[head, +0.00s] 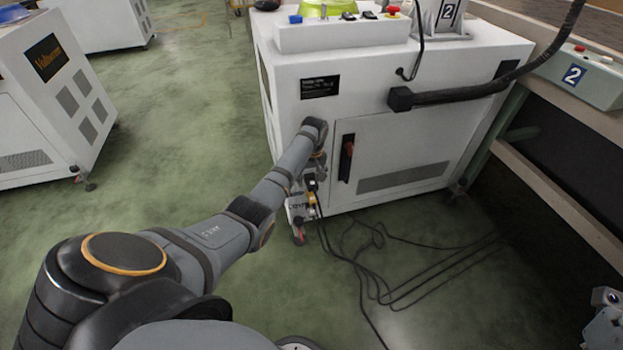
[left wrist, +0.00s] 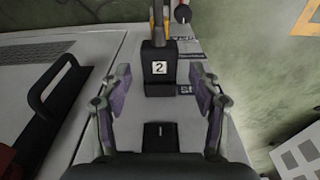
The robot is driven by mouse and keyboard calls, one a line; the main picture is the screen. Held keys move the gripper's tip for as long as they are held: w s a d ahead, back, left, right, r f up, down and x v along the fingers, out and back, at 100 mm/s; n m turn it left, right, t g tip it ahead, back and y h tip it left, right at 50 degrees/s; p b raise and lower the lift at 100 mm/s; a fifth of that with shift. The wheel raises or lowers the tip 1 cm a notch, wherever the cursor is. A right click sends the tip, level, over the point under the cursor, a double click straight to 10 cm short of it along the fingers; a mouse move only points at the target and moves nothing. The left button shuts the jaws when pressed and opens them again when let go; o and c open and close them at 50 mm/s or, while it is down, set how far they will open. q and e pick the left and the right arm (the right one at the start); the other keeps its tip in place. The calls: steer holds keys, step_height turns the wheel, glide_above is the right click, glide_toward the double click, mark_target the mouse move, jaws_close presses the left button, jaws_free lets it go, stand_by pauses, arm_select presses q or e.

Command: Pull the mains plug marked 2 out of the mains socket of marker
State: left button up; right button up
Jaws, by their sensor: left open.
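The plug marked 2 (left wrist: 160,68) is a black block with a white number label, seen in the left wrist view. It sits at a narrow panel of the white cabinet. My left gripper (left wrist: 163,88) is open, with one finger on each side of the plug and a gap on both sides. In the head view my left gripper (head: 316,168) is low at the cabinet's front left corner, partly hidden by its own wrist. The plugs and socket box (head: 302,208) there are small and hard to tell apart.
The white cabinet (head: 400,125) has a door with a dark handle (head: 346,160). Black cables (head: 385,265) lie on the green floor. Another white cabinet (head: 60,80) stands at the left. A cut-off grey part (head: 605,325) at the lower right is unclear.

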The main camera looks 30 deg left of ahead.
arm_select(q)
steer(key=c, duration=1.1)
steer(key=o, duration=1.1)
